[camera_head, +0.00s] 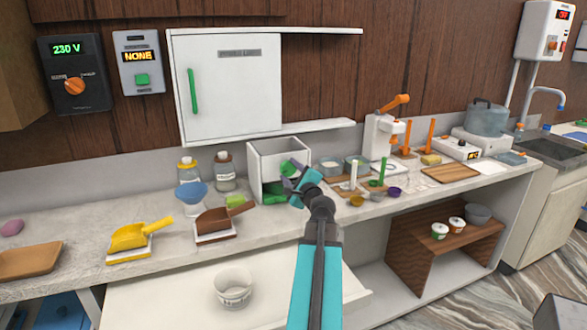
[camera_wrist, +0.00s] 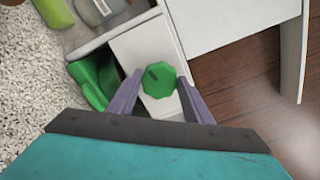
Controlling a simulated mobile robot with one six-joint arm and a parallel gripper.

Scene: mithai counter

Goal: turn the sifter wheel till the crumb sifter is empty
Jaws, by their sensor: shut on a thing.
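The crumb sifter (camera_head: 257,172) is a white open-topped box on the counter, left of the middle in the head view. A green part (camera_head: 274,188) shows low at its front, and a green curved piece (camera_wrist: 95,82) shows beside the box in the wrist view. The sifter wheel (camera_wrist: 158,80) is a green many-sided knob with a dark mark. My gripper (camera_head: 292,171) is at the box's right front. Its purple fingers (camera_wrist: 159,88) stand on both sides of the wheel, shut on it. How much crumb is inside the sifter cannot be seen.
A white cabinet (camera_head: 228,90) with a shelf hangs above the sifter. Jars (camera_head: 225,172) and a brown scoop (camera_head: 217,221) stand to its left. Small bowls and a white press (camera_head: 381,140) stand to its right. A white tub (camera_head: 233,287) sits below in front.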

